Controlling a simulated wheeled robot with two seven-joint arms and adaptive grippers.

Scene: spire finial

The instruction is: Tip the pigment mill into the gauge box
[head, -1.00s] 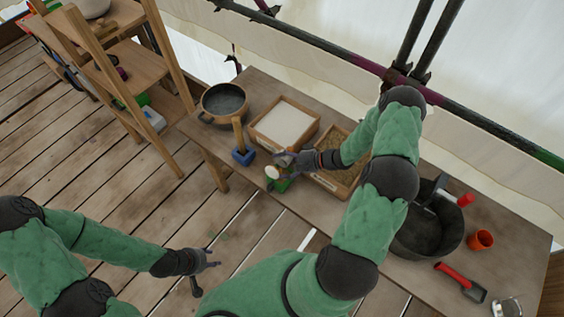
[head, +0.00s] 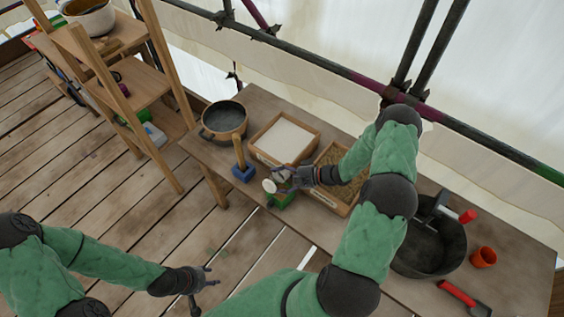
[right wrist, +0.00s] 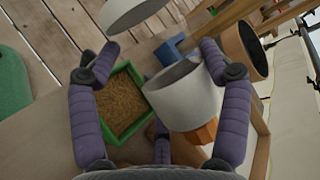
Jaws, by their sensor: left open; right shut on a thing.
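My right gripper (head: 282,176) is shut on the pigment mill, a pale grey cylinder (right wrist: 183,97) with an orange part low on its side. In the right wrist view the mill sits between the fingers, tilted, with its dark open mouth showing. The gauge box (right wrist: 123,103), a small green box with brown grains inside, lies just beside and below the mill; its rim is partly hidden in the head view (head: 283,201). A pale round piece (head: 269,186) is near the box; I cannot tell whether it joins the mill. My left gripper (head: 207,282) is open and empty, away from the table.
A blue block with a wooden handle (head: 242,172) and a dark pan (head: 224,119) stand left. Behind are a white-filled tray (head: 283,138) and a grain tray (head: 329,195). A dark bucket (head: 430,247), an orange cup (head: 483,257) and a red-handled tool (head: 457,293) are right.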

